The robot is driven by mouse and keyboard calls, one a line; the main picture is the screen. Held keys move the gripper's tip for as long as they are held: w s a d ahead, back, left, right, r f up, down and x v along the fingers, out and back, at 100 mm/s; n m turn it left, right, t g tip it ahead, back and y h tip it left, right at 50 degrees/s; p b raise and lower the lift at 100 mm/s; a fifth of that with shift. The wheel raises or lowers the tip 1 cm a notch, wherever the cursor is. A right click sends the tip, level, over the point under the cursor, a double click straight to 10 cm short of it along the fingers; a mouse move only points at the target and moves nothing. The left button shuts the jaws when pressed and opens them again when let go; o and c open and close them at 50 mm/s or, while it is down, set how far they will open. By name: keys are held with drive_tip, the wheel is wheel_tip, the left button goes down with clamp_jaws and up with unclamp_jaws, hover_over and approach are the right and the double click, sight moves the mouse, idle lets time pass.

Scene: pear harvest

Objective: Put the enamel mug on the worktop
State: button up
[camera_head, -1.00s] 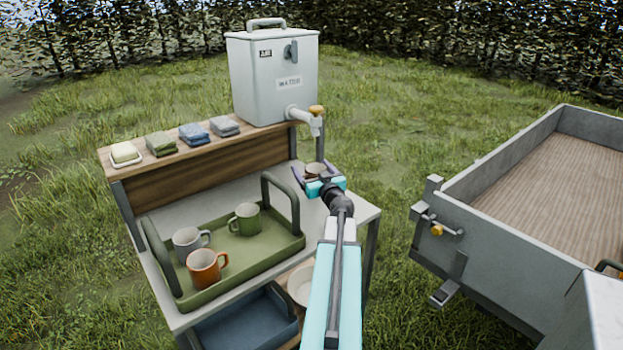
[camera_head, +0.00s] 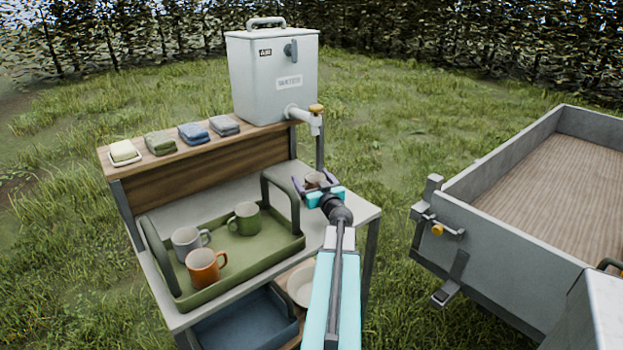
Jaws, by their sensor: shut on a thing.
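My gripper (camera_head: 315,184) is shut on a small mug (camera_head: 316,179), which I take to be the enamel mug. Its purple fingers stand on either side of it, and its teal body hides the mug's lower part. The mug looks upright, with a pale rim and a brownish inside. It is over the right end of the grey worktop (camera_head: 347,212), near the tap; I cannot tell whether its base touches the surface.
A green tray (camera_head: 262,252) with tall handles holds a grey mug (camera_head: 187,241), an orange mug (camera_head: 205,267) and a green mug (camera_head: 245,218). A white water container (camera_head: 270,80) with a tap (camera_head: 305,116) stands behind. A grey trailer (camera_head: 500,255) is at right.

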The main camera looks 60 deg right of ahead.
drive_tip(key=shift+f, duration=0.3)
drive_tip(key=o, duration=1.1)
drive_tip(key=shift+a+f, duration=0.1)
drive_tip(key=shift+f, duration=0.1)
drive_tip(key=shift+r, duration=0.2)
drive_tip(key=shift+r, duration=0.25)
drive_tip(key=shift+s+a+r, duration=0.2)
drive_tip(key=shift+s+a, duration=0.15)
drive_tip(key=shift+s, duration=0.2)
drive_tip(key=p+v, duration=0.2)
drive_tip(key=v, duration=0.6)
drive_tip(key=shift+r, duration=0.3)
drive_tip(key=p+v, duration=0.2)
drive_tip(key=p, duration=0.3)
